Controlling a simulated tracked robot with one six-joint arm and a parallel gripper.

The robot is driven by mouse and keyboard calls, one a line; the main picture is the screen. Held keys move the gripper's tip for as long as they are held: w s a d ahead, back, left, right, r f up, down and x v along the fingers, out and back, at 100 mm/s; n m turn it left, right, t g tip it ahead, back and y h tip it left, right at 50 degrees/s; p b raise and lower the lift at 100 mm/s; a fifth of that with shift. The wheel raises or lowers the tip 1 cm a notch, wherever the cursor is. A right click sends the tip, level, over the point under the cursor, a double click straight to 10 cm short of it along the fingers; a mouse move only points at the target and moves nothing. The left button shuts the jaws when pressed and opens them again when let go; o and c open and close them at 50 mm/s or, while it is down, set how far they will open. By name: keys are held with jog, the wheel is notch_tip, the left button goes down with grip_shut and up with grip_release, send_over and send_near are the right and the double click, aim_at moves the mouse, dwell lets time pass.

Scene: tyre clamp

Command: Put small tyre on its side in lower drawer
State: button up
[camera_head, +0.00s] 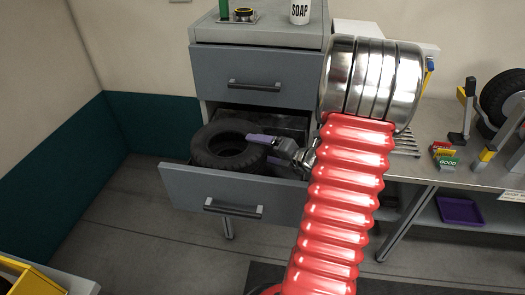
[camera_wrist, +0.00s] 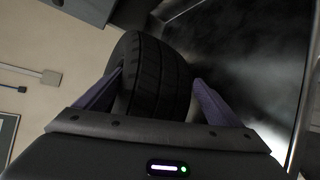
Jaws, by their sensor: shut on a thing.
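The small tyre (camera_head: 213,160) is black and lies on its side, or nearly so, in the open lower drawer (camera_head: 230,192), towards its left end. I cannot tell whether it rests fully on the drawer floor. My gripper (camera_head: 268,140) reaches in from the right and is shut on the tyre's right side. In the wrist view the tyre (camera_wrist: 155,75) shows its tread between the purple fingers of my gripper (camera_wrist: 158,88). The left finger is at the tyre's side, and part of the tyre is hidden.
The upper drawer (camera_head: 256,76) is closed above. A cup marked SOAP (camera_head: 299,11) stands on the cabinet top. To the right is a workbench with a clamp (camera_head: 468,108), a larger wheel (camera_head: 500,92) and a purple tray (camera_head: 460,211) below. Open floor lies in front of the drawer.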

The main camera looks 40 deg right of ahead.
jog(key=shift+f, duration=0.25)
jog(key=o, duration=1.9)
jog(key=shift+f, duration=0.1)
jog(key=shift+r, duration=0.5)
jog(key=v, duration=1.2)
jog(key=shift+r, duration=0.1)
jog(key=shift+w, duration=0.1)
